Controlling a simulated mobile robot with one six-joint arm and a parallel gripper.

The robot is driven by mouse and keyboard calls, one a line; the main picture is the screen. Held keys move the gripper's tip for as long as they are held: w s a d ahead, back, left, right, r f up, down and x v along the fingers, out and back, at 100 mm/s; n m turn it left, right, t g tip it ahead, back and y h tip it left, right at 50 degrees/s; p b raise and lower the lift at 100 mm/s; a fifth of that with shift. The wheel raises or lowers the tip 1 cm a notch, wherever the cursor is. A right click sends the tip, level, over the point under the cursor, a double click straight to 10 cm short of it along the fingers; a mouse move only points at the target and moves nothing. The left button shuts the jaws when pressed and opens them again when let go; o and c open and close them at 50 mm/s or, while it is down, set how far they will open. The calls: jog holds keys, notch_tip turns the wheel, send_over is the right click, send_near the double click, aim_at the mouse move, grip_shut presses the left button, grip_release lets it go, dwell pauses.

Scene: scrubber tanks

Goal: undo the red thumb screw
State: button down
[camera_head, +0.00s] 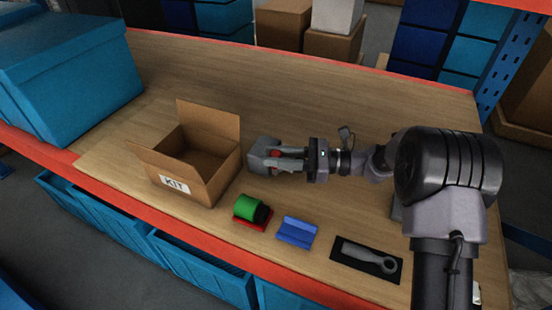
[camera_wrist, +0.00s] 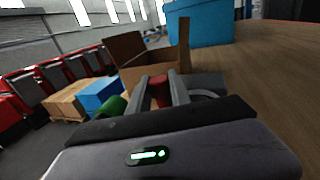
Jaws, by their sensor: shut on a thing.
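The red thumb screw (camera_wrist: 159,91) shows between the two fingers of my gripper (camera_wrist: 160,84) in the wrist view. In the head view only a small red part of the thumb screw (camera_head: 275,153) shows at the fingertips. My gripper (camera_head: 281,159) is shut on it, lying level and reaching in from the right. A grey block (camera_head: 259,155) sits just beyond the fingertips, beside the box; the wrist view also shows grey parts (camera_wrist: 208,82) there. The fingers hide most of the screw and where it meets the block.
An open cardboard box marked KIT (camera_head: 204,185) stands left of the gripper. In front lie a green cylinder (camera_head: 248,207) on a red base, a blue block (camera_head: 296,231) and a grey wrench-like tool (camera_head: 368,257) on a black tray. The wooden table (camera_head: 330,95) is clear behind.

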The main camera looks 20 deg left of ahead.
jog(key=shift+n+g+h+b, duration=0.3)
jog(key=shift+n+g+h, duration=0.2)
jog(key=shift+n+g, duration=0.5)
jog(key=shift+r+g, duration=0.1)
jog(key=shift+g, duration=0.3)
jog(key=c, duration=1.2)
grip_release()
jog(key=shift+a, duration=0.15)
jog(key=p+v, duration=0.3)
jog(key=v, duration=1.4)
jog(key=shift+w+d, duration=0.15)
jog(key=shift+d, duration=0.05)
